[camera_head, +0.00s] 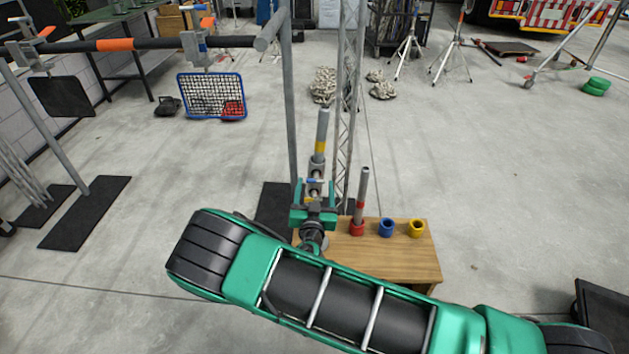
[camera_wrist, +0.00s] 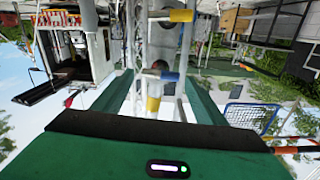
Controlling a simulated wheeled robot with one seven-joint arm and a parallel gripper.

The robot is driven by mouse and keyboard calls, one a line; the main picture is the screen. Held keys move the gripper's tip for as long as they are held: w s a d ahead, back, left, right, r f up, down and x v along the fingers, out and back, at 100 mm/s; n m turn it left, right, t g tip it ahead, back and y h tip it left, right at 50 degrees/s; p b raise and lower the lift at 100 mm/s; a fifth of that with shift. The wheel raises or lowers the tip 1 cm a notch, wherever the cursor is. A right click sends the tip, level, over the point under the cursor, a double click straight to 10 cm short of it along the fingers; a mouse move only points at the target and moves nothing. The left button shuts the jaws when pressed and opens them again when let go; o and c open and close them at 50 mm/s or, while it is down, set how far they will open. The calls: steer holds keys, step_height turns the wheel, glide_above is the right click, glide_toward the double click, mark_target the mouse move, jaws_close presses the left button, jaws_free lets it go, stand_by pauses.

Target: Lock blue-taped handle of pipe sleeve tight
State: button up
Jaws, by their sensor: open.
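The grey pipe sleeve (camera_head: 317,168) is on an upright pipe (camera_head: 322,125) with yellow tape above the sleeve. The blue-taped handle (camera_head: 315,181) shows as a small blue spot at my gripper (camera_head: 314,192). In the wrist view the blue-taped handle (camera_wrist: 162,75) sticks out sideways between the two green fingers of my gripper (camera_wrist: 160,88). The fingers are apart, and I cannot tell whether either touches the handle. A yellow-taped handle (camera_wrist: 181,16) and a second yellow-taped part (camera_wrist: 153,104) show on either side of it. My gripper hides the sleeve's lower part in the head view.
A grey post (camera_head: 291,110) and lattice truss (camera_head: 345,100) stand close behind.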

mark_target(315, 181)
steer(key=shift+w, duration=1.9)
steer(key=shift+c, duration=0.3)
steer(key=c, duration=1)
steer(key=shift+n, duration=1)
steer(key=o, duration=1.1)
steer(key=shift+c, duration=0.2)
steer(key=s, duration=1)
steer(key=shift+s+a, duration=0.15)
steer(key=shift+s, duration=0.2)
